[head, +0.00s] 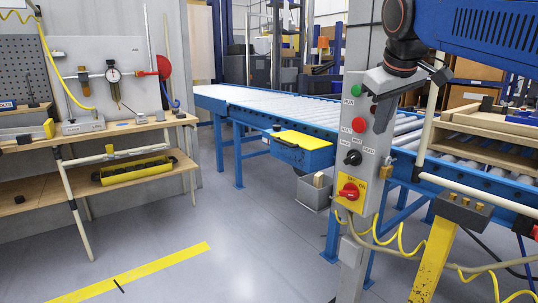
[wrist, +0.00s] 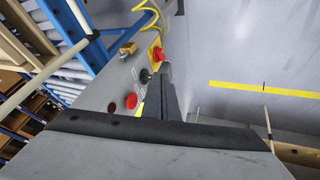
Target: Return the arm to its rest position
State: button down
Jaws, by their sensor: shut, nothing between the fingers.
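My gripper (head: 384,84) hangs from my blue arm at the upper right of the head view, in front of the upper part of a grey control post (head: 345,240). It is shut and holds nothing. In the wrist view, my gripper's dark fingers (wrist: 166,80) point toward the post's panel and hide part of it. The post carries a green button (head: 356,90), a red button (head: 359,125), a black knob (head: 353,158) and a red rotary switch (head: 349,191) on a yellow plate. Whether my gripper touches the post cannot be told.
A blue roller conveyor (head: 290,110) runs behind the post. A workbench (head: 100,130) stands at left. The floor between is open, with a yellow stripe (head: 140,272).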

jog(key=s+f+m, duration=0.1)
jog(key=s+f, duration=0.7)
jog(key=f, duration=0.3)
jog(key=s+d+f+m, duration=0.1)
jog(key=s+f, duration=0.7)
jog(key=f, duration=0.3)
jog(key=s+d+f+m+g+y, duration=0.1)
jog(key=s+f+m, duration=0.1)
jog(key=s+f, duration=0.6)
notch_tip(320, 180, down, 3)
jog(key=shift+d+f, duration=0.15)
jog(key=shift+f, duration=0.05)
jog(key=c, duration=2.4)
grip_release()
jog(key=shift+c, duration=0.2)
